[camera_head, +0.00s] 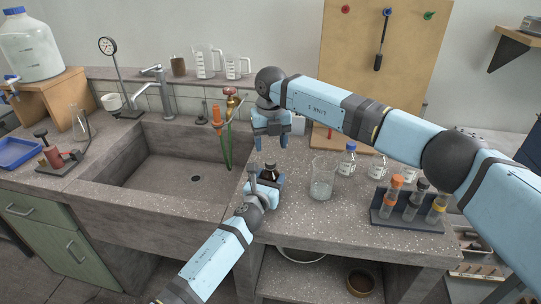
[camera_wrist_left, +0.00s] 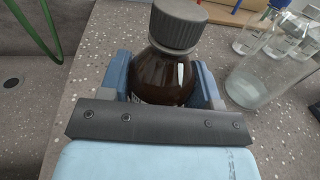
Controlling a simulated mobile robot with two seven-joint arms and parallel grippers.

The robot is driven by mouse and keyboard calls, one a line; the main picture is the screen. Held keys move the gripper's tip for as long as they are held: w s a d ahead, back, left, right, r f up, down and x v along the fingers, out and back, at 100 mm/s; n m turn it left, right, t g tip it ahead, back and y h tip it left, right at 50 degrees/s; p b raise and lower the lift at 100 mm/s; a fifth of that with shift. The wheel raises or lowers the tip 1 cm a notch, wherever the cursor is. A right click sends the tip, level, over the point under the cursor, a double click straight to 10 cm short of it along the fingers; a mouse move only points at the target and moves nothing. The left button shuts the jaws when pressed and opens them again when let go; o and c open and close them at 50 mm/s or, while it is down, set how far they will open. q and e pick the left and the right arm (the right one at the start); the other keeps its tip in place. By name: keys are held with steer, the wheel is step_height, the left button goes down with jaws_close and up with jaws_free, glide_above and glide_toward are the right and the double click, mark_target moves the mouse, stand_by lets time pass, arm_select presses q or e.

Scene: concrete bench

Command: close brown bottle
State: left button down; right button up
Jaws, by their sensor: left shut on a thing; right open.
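A brown bottle (camera_wrist_left: 162,75) stands upright on the speckled bench, close to the sink's right edge. A dark grey cap (camera_wrist_left: 178,24) sits on its neck, looking slightly tilted in the left wrist view; I cannot tell how tight it is. My left gripper (camera_head: 267,183) is shut around the bottle's body, a blue finger on each side, and hides its lower part. The bottle (camera_head: 270,171) also shows small in the head view. My right gripper (camera_head: 270,138) is open and empty, pointing down above and behind the bottle, apart from it.
A glass beaker (camera_head: 322,178) stands to the right of the bottle. A blue-capped bottle (camera_head: 347,160) and a tube rack (camera_head: 408,213) are further right. The sink (camera_head: 165,185), with a green hose (camera_head: 226,148) at its edge, lies left. Bench in front of the beaker is clear.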

step_height(320, 180, up, 6)
stand_by(0.4)
arm_select(q)
steer(key=shift+c, duration=1.2)
jaws_free()
steer(key=shift+s, duration=0.1)
arm_select(e)
steer(key=shift+r, duration=0.1)
arm_select(q)
steer(key=shift+s+a, duration=0.2)
steer(key=shift+s, duration=0.15)
steer(key=p+v, duration=0.2)
steer(key=v, duration=1.1)
arm_select(e)
step_height(320, 180, up, 2)
steer(key=shift+r, duration=0.1)
arm_select(q)
steer(key=shift+w, duration=0.1)
